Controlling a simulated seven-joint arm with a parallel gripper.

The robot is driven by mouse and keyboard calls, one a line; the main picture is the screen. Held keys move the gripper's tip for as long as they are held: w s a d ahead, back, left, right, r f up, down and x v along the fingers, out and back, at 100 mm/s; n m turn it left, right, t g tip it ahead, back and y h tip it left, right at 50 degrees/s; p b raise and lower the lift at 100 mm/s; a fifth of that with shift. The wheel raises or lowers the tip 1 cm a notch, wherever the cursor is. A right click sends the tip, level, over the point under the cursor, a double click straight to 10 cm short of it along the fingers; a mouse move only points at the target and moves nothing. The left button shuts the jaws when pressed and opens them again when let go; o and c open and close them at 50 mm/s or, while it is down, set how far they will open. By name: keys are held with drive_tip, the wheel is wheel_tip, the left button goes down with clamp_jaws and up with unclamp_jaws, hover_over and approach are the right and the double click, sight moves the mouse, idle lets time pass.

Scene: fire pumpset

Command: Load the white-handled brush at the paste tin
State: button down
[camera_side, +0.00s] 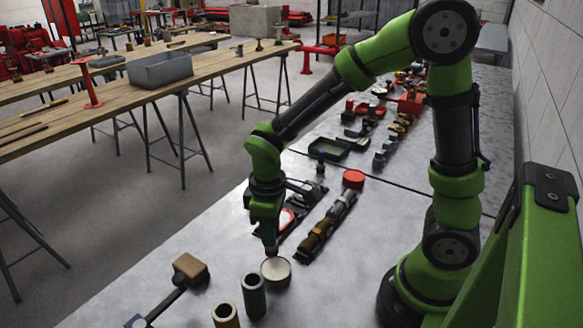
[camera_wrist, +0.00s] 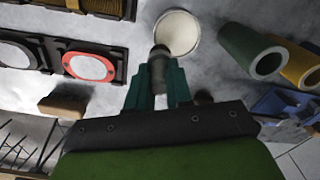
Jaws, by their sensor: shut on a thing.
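The paste tin (camera_side: 276,272) is a round, pale-filled tin on the grey bench in the side view. It also shows at the top of the wrist view (camera_wrist: 178,33). My gripper (camera_wrist: 158,92) is shut on a short, dark grey, round piece (camera_wrist: 158,66), apparently the brush, pointing down at the tin. Its tip overlaps the tin's near rim in the wrist view; I cannot tell whether it touches. In the side view my gripper (camera_side: 268,232) is just above and behind the tin.
A green tube (camera_wrist: 252,50) and a yellow tube (camera_wrist: 300,66) stand close to the tin. A tan-headed mallet (camera_side: 189,269) lies to the left. A black tray with a red-ringed disc (camera_wrist: 90,67) and a row of brass fittings (camera_side: 325,228) lie behind.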

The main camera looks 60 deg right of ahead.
drive_tip(key=s+d, duration=0.1)
drive_tip(key=s, duration=0.5)
drive_tip(key=w+a+r, duration=0.3)
drive_tip(key=w+r, duration=0.1)
drive_tip(key=r, duration=0.1)
drive_tip(key=shift+s+f, duration=0.2)
drive_tip(key=shift+f, duration=2.65)
drive_tip(key=shift+f, duration=0.6)
wheel_tip(320, 180, up, 7)
drive_tip(key=shift+r, duration=0.1)
idle(0.6)
